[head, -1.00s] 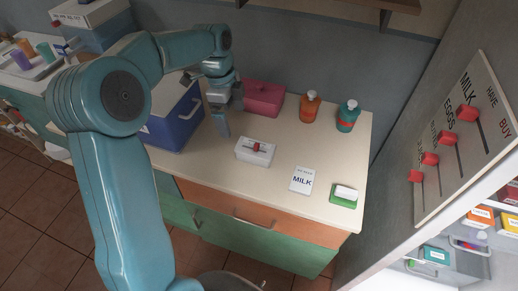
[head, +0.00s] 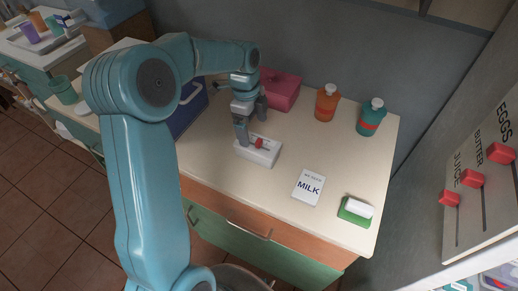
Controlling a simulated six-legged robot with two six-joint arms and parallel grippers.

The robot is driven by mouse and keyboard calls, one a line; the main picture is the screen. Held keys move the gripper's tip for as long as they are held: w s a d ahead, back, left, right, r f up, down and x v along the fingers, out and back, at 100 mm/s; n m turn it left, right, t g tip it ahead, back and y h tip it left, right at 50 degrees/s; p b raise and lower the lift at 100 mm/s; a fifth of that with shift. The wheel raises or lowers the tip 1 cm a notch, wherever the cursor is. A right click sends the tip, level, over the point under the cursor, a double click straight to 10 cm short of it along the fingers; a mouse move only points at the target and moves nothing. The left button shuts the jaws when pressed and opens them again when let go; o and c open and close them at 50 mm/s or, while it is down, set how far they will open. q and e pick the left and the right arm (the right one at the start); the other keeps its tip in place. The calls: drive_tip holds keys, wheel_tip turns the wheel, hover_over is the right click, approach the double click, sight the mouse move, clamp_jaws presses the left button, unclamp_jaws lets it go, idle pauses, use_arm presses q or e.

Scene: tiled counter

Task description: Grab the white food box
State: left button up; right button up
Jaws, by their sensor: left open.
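The white food box (head: 252,153), a low white box with a red piece on top, sits on the counter near its middle. My left gripper (head: 252,126) is open, pointing down at the far side of the box. One finger overlaps the box's left end in the head view; the other is behind the box. Whether the fingers touch the box I cannot tell. My right gripper is out of view.
A white MILK card (head: 308,188) and a green tray with a white block (head: 356,212) lie to the right. A pink box (head: 281,91), an orange bottle (head: 327,103) and a teal bottle (head: 371,118) stand behind. A blue box (head: 186,119) is at left, partly behind my arm.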

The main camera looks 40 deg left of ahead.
sight(258, 149)
use_arm(q)
drive_tip(key=f, duration=0.3)
drive_tip(key=shift+w+d+f, duration=0.15)
drive_tip(key=shift+w+f, duration=0.1)
drive_tip(key=shift+f, duration=0.05)
drive_tip(key=shift+s+d+f, duration=0.15)
drive_tip(key=shift+s+f, duration=0.15)
drive_tip(key=shift+f, duration=0.1)
drive_tip(key=f, duration=0.4)
drive_tip(key=shift+w+d+p, duration=0.2)
drive_tip(key=shift+d+p, duration=0.1)
drive_tip(key=shift+d, duration=0.1)
drive_tip(key=shift+f, duration=0.5)
drive_tip(key=c, duration=0.9)
drive_tip(key=shift+c, duration=0.7)
drive_tip(key=shift+r, duration=0.1)
